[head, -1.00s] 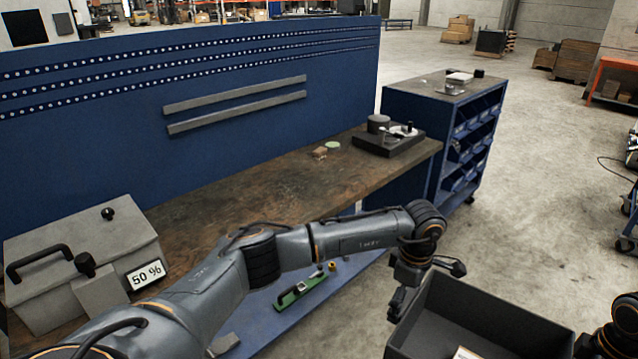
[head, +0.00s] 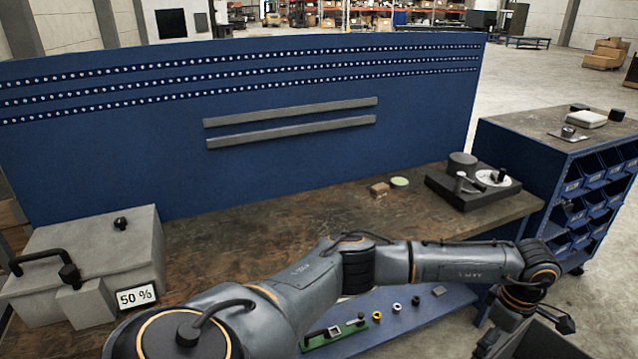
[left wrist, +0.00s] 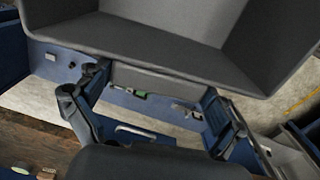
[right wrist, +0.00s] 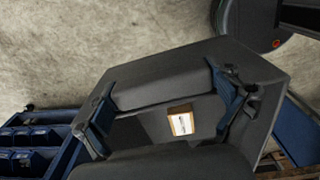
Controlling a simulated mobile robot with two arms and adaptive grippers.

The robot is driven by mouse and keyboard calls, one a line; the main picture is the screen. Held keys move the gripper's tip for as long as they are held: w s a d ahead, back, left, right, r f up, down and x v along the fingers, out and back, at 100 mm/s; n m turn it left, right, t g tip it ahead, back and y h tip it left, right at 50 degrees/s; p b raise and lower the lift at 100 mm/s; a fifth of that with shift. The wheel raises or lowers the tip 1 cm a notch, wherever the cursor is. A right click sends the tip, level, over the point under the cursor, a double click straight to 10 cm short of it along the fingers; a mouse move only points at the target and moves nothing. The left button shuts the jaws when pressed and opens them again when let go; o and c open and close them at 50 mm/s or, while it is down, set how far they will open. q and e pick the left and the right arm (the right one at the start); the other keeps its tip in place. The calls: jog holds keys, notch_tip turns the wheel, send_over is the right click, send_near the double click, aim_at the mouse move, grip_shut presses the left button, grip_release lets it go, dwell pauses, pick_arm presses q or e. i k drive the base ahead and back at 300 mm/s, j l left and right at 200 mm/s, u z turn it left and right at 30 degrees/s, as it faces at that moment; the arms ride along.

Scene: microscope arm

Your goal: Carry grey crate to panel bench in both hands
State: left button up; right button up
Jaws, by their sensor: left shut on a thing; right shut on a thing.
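The grey crate (head: 540,342) shows only as a dark corner at the bottom right of the head view. Its inside and wall fill the top of the left wrist view (left wrist: 175,38). My left gripper (left wrist: 150,85) is shut on one wall of the crate. My right gripper (right wrist: 168,95) is shut on another wall of the crate (right wrist: 160,85) and is out of the head view. A small orange and white box (right wrist: 181,122) lies inside the crate. The panel bench has a worn brown top (head: 290,222) and a tall blue back panel (head: 120,150).
A grey box with a 50 % label (head: 85,260) stands on the bench's left end. A black device (head: 472,190) and small pieces (head: 380,188) sit toward its right end. A blue bin cabinet (head: 520,150) stands to the right. The bench top's middle is clear.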

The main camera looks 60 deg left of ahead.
aim_at(328, 233)
jog(key=i+u, duration=0.1)
jog(key=u, duration=0.9)
